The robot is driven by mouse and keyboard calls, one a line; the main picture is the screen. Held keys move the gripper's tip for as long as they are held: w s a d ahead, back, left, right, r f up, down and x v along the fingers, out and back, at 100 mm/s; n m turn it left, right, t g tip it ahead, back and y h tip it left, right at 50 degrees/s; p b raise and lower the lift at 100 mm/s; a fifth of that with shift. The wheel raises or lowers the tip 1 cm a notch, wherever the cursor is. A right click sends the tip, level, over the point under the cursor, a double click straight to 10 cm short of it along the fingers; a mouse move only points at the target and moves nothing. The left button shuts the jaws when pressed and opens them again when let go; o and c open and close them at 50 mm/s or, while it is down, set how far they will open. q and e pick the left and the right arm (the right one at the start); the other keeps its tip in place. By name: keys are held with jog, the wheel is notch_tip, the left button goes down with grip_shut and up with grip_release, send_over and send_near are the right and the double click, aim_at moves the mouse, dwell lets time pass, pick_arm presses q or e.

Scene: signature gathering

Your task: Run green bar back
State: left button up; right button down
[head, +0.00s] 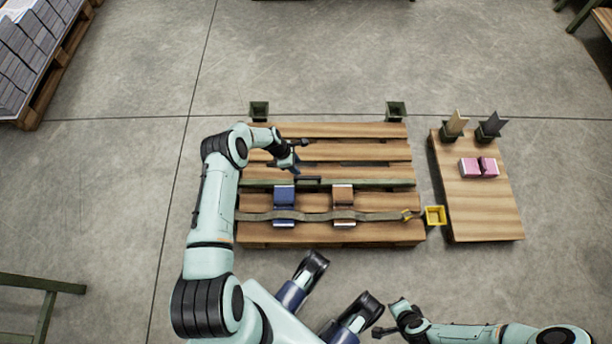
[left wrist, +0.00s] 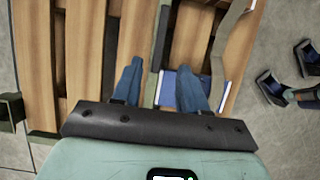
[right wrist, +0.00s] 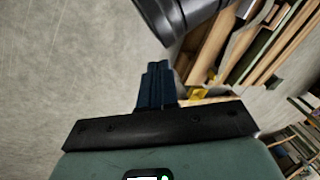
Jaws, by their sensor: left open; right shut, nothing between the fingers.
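The green bar (head: 395,183) lies across the slatted pallet from left to right, behind a blue bundle (head: 285,197) and a brown bundle (head: 343,200). A dark handle-like piece (head: 308,180) sits on it near the blue bundle. My left gripper (head: 292,168) is open, pointing down over the pallet near this piece. In the left wrist view, its fingers (left wrist: 160,88) are apart, with the bar (left wrist: 154,75) showing between them; I cannot tell whether they touch it. My right gripper (head: 379,332) is shut and empty in front of the pallet; its closed fingers show in the right wrist view (right wrist: 156,85).
A yellow box (head: 435,215) stands at the pallet's right edge. Floor behind is mostly clear.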

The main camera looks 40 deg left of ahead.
aim_at(307, 177)
pick_arm(q)
jog(key=x, duration=0.2)
jog(key=shift+d+f+b, duration=0.1)
jog(key=shift+f+b, duration=0.2)
jog(key=shift+f, duration=0.1)
jog(key=b+x, duration=0.2)
jog(key=x, duration=0.4)
jog(key=shift+w+f+b, duration=0.15)
jog(key=shift+f+b, duration=0.1)
jog(key=shift+b, duration=0.05)
jog(key=shift+d+f, duration=0.15)
jog(key=shift+f, duration=0.15)
pick_arm(e)
jog(key=s+d+f+g, duration=0.1)
jog(key=s+f, duration=0.3)
jog(key=f, duration=0.2)
jog(key=shift+d+m+g, duration=0.3)
jog(key=shift+d+g, duration=0.05)
jog(key=shift+g, duration=0.05)
jog(key=shift+s+f, duration=0.1)
pick_arm(q)
jog(key=shift+w, duration=0.1)
grip_shut()
